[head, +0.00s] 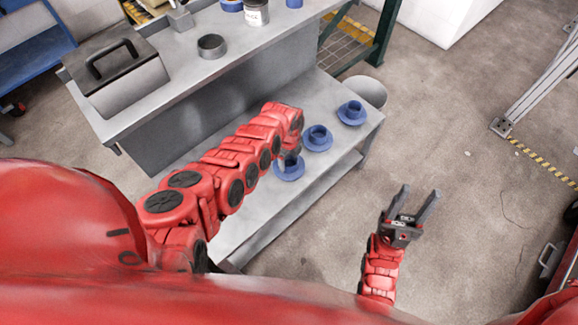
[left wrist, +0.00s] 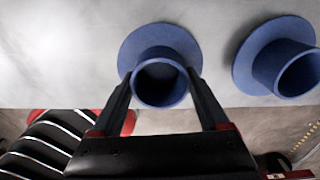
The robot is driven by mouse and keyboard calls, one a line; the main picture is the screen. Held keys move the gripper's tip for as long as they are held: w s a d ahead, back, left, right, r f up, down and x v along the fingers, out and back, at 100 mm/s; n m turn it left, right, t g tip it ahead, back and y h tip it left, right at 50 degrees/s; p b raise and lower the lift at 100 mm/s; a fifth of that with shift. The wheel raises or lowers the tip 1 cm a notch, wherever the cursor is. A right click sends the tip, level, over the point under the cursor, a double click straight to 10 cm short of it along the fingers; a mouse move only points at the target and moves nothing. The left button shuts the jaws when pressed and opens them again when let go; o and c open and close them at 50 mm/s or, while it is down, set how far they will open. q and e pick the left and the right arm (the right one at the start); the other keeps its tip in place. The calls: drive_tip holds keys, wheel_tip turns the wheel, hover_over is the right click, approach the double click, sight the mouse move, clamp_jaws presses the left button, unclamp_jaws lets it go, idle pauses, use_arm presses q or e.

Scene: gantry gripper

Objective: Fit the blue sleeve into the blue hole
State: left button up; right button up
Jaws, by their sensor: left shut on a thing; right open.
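Three blue flanged sleeves stand in a row on the lower grey shelf (head: 255,215). My left gripper (head: 287,155) is over the nearest blue sleeve (head: 288,173), partly hidden by my arm in the head view. In the left wrist view the fingers (left wrist: 160,85) are shut on the collar of this blue sleeve (left wrist: 160,45), one on each side. Its flange looks to be at the shelf surface; I cannot tell whether it touches. The middle sleeve (head: 317,139) and far sleeve (head: 352,113) stand apart. My right gripper (head: 412,203) is open and empty. I cannot make out a blue hole.
The upper bench top (head: 270,52) carries a grey ring (head: 212,46), a grey toolbox (head: 115,72), a white jar (head: 256,12) and blue items at the back edge. A pale bin (head: 370,92) stands beyond the shelf. The floor at right is mostly clear.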

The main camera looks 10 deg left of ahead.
use_arm(q)
drive_tip(key=shift+c, duration=0.5)
drive_tip(key=shift+r, duration=0.1)
